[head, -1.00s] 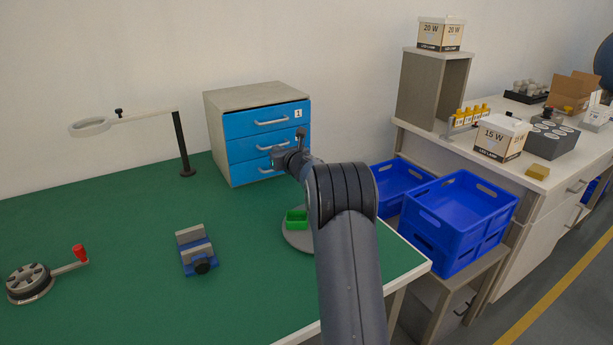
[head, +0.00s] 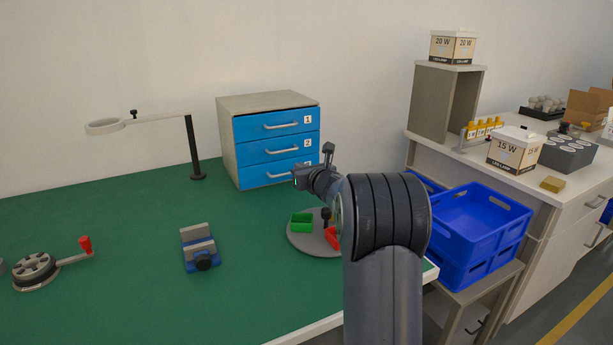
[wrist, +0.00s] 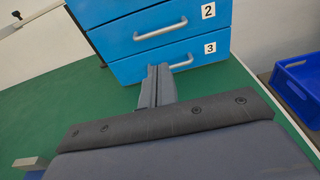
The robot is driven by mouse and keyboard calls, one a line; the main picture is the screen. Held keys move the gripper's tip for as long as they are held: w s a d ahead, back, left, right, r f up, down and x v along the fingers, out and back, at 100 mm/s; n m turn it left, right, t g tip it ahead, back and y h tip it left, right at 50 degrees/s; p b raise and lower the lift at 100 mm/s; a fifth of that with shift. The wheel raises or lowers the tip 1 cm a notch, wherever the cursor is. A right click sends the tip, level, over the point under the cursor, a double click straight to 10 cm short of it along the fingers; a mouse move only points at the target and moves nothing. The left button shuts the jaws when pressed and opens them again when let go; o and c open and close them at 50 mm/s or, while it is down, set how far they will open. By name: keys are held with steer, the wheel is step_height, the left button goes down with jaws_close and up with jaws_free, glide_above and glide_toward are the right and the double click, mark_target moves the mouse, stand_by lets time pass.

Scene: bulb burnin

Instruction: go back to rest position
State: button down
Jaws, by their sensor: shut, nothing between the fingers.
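My gripper shows in the wrist view (wrist: 157,86), its two fingers together with nothing between them. It points toward the front of the blue drawer cabinet (head: 268,150), and its tips overlap the lower drawers in that view. The gap to the cabinet is hard to judge. In the head view my arm rises at the right front of the green bench (head: 120,255), and its bent wrist stands in front of the cabinet's right side. The fingers are mostly hidden there. All three drawers, marked 1, 2 and 3, look shut.
A grey turntable (head: 300,243) with a green bin (head: 301,222) and a red bin (head: 332,236) lies beside my arm. A small vise (head: 200,248), a magnifier lamp (head: 195,150) and a red-handled crank (head: 50,268) stand left. Blue crates (head: 470,235) are at right.

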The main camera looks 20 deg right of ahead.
steer(key=shift+s+r, duration=0.2)
steer(key=shift+s, duration=1.25)
